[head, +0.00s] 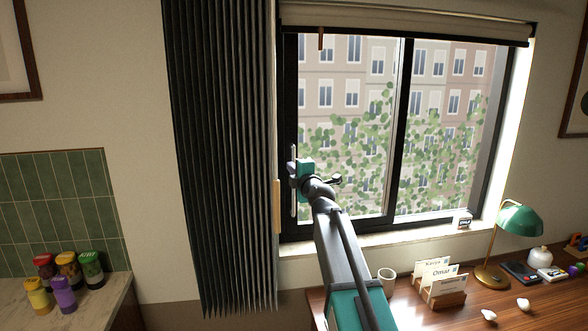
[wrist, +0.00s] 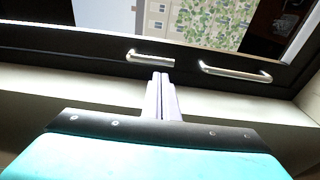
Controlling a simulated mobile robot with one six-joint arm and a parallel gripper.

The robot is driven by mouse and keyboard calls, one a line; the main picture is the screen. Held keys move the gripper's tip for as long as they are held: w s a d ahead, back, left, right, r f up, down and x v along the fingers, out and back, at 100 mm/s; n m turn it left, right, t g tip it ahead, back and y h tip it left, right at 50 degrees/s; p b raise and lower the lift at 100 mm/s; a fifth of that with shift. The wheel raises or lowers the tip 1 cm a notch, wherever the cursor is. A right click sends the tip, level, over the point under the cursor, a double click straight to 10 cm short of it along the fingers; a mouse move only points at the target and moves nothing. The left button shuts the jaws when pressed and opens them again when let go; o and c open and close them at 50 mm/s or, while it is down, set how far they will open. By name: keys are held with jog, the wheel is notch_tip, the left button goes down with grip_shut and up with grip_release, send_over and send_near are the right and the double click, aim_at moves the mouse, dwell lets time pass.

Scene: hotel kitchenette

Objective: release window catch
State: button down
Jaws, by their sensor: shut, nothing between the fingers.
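The sliding window (head: 350,120) has a dark frame (head: 287,110). In the wrist view, two silver bars sit on the frame: a short one (wrist: 150,57), which looks like the catch, and a longer pull handle (wrist: 235,72). The upper bar (head: 293,153) and lower bar (head: 293,205) also show in the head view, partly covered by my gripper. My gripper (wrist: 160,78) is shut and empty, its fingertips close to the short bar's right end in the wrist view. I cannot tell whether they touch it.
A dark pleated curtain (head: 222,160) hangs just left of the frame. A pale sill (head: 400,237) runs below the window. The desk (head: 395,310) holds a mug (head: 387,277), name cards (head: 437,272) and a green lamp (head: 518,220). Several jars (head: 65,295) stand on the left counter.

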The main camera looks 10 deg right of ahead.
jog(key=shift+w+a+p, duration=0.15)
jog(key=shift+w+p, duration=0.15)
jog(key=shift+w, duration=0.55)
jog(key=shift+w+a+p, duration=0.15)
jog(key=shift+w+p, duration=0.15)
jog(key=shift+w, duration=0.55)
jog(key=shift+a, duration=0.3)
jog(key=shift+d, duration=0.35)
